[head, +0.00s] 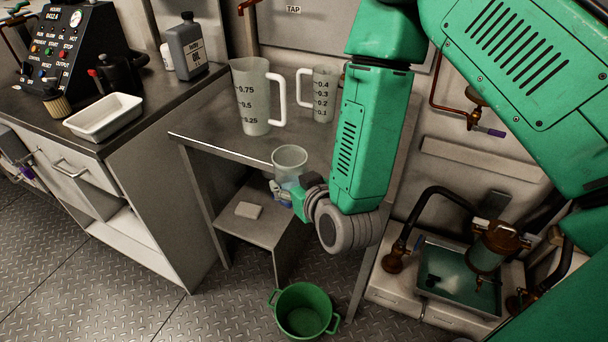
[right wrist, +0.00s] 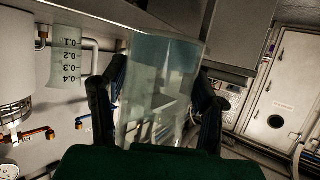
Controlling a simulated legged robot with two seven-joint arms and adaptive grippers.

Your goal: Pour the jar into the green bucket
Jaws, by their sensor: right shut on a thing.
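The clear jar (head: 289,160) is held near upright at the front edge of the metal table. My right gripper (head: 283,191) is shut on its lower part; the fingers are small and partly hidden in the head view. In the right wrist view the jar (right wrist: 158,95) stands between the two dark fingers of the right gripper (right wrist: 157,108), with a bluish band at its far end that looks like liquid. The green bucket (head: 285,300) stands on the floor below, in front of the table, with its open top up. My left gripper is not in view.
Two measuring jugs, a large one (head: 254,95) and a smaller one (head: 322,95), stand on the metal table (head: 205,130). A lower shelf (head: 255,226) holds a small pale block. A counter with a white tray (head: 103,117) is at left, and a sink (head: 455,280) at right.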

